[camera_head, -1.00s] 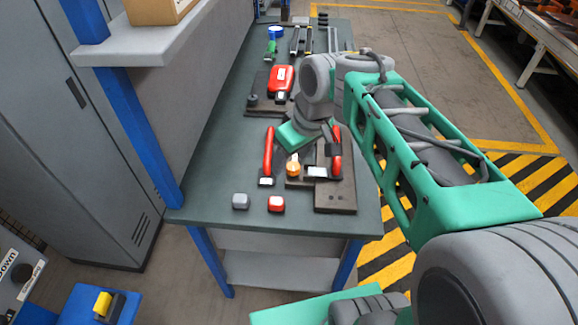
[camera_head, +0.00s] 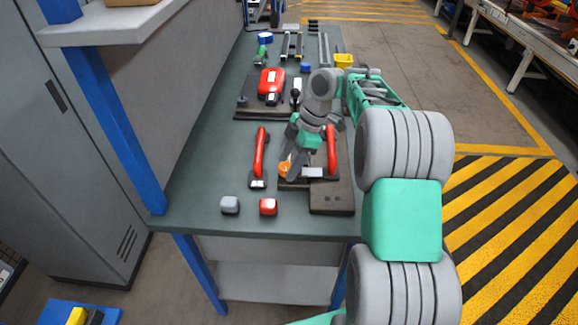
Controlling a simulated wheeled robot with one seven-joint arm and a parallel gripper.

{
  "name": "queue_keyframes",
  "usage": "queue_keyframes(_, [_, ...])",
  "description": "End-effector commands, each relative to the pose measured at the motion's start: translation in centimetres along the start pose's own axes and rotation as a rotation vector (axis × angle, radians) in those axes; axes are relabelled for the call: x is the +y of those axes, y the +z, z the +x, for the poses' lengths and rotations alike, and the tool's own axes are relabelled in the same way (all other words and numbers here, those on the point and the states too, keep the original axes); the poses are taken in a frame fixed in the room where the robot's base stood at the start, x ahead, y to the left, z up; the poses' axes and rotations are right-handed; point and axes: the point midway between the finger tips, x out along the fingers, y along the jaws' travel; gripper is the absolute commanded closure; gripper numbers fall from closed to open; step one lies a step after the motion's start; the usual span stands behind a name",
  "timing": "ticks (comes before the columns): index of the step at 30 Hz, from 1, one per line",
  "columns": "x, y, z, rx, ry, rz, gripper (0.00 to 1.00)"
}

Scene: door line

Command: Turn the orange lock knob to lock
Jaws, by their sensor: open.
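The orange lock knob (camera_head: 284,168) sits at the left end of a dark base plate (camera_head: 331,198) on the bench. It shows only in part, because my gripper covers some of it. My gripper (camera_head: 292,164) is tilted down to the left over the knob, with its fingers close around or just beside it. I cannot tell whether they touch it. The jaws are open. A light plate or bolt (camera_head: 312,172) lies just right of the knob, and a red handle (camera_head: 331,150) stands at the plate's right side.
Another red handle (camera_head: 260,152) stands left of the knob. A red device (camera_head: 271,83) sits farther back. A blue post (camera_head: 103,110) rises at the left.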

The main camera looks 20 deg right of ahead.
Motion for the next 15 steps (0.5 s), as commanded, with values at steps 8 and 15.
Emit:
queue_keyframes(8, [0.0,-0.02,0.1,0.0,0.0,0.001,0.44])
queue_keyframes(15, [0.0,-0.04,0.1,0.0,0.0,0.001,0.64])
